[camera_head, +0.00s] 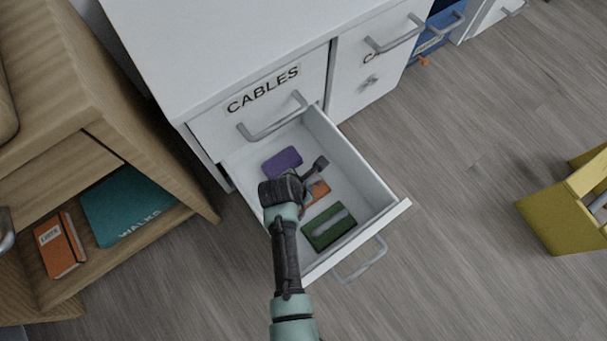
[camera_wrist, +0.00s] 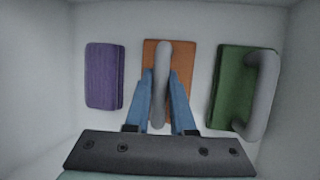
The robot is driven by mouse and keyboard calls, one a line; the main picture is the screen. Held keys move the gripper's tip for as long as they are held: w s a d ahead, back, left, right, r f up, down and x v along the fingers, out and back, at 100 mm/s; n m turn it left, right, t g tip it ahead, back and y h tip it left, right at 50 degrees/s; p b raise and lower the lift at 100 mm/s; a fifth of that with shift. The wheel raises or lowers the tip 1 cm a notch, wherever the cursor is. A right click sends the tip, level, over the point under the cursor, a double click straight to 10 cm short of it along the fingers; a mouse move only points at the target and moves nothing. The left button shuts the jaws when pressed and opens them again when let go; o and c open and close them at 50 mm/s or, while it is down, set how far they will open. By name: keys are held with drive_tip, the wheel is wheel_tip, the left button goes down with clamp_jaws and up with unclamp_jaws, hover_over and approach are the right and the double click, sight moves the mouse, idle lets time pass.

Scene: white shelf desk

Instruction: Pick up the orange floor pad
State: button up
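The orange floor pad (camera_wrist: 183,53) lies flat in the open drawer, with a grey bar handle (camera_wrist: 162,55) along its middle. In the head view, part of the pad (camera_head: 319,189) shows beside my arm, which hides the rest. My gripper (camera_wrist: 162,80) has its two blue fingers close together, one on each side of the grey handle. Their tips appear to press on it, with no clear gap. The pad still appears to rest on the drawer floor.
A purple pad (camera_wrist: 103,76) lies left of the orange one and a green pad (camera_wrist: 229,83) with a grey handle lies right. The drawer walls (camera_head: 352,158) surround them. A wooden shelf (camera_head: 130,235) stands at left and a yellow bin (camera_head: 550,223) at right.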

clamp_jaws()
drive_tip(key=shift+r, duration=0.15)
wheel_tip(320, 180, up, 10)
drive_tip(key=p, duration=0.8)
drive_tip(key=shift+o, duration=0.8)
unclamp_jaws()
clamp_jaws()
